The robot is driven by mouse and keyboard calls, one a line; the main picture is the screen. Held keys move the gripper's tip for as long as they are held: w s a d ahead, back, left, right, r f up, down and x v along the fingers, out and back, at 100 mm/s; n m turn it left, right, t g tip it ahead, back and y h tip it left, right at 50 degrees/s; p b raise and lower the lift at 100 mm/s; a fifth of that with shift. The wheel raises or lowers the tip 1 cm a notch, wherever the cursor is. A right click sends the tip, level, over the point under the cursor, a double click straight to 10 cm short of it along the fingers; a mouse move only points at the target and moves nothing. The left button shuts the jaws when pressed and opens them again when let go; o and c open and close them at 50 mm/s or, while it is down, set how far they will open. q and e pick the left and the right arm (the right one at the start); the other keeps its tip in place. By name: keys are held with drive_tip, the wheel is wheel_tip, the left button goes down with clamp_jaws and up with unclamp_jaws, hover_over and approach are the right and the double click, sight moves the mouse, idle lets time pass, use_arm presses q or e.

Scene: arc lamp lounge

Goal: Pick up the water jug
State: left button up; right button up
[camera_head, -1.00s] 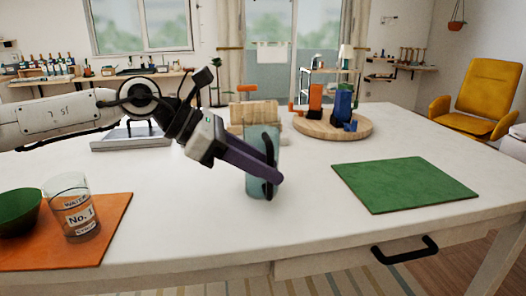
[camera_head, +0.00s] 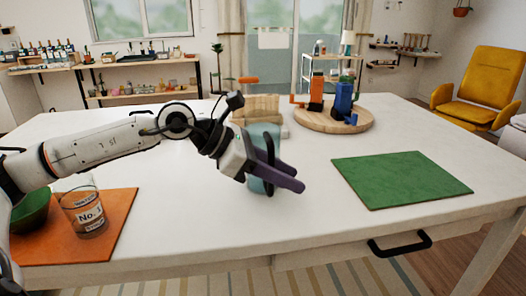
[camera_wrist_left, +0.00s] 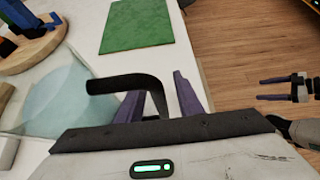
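The water jug (camera_head: 261,187), a pale teal see-through vessel with a black handle, stands upright on the white table. In the head view my left gripper (camera_head: 292,178) is in front of it and hides part of its body. In the left wrist view the jug (camera_wrist_left: 60,98) is at left, and its black handle (camera_wrist_left: 128,84) comes down between the two purple fingers of my left gripper (camera_wrist_left: 160,95). Those fingers are apart, with gaps beside the handle. My right gripper (camera_wrist_left: 270,88) shows at the right, over the floor, fingers apart and empty.
A green mat (camera_head: 400,180) lies bare to the right. A round wooden board (camera_head: 350,124) holds orange and blue items at the back. A labelled glass (camera_head: 84,208) and a green bowl (camera_head: 30,214) are on an orange mat (camera_head: 120,215) at left.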

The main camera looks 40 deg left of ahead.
use_arm(q)
clamp_jaws()
idle(1.2)
drive_tip(key=shift+w+r, duration=0.1)
drive_tip(key=shift+r, duration=0.15)
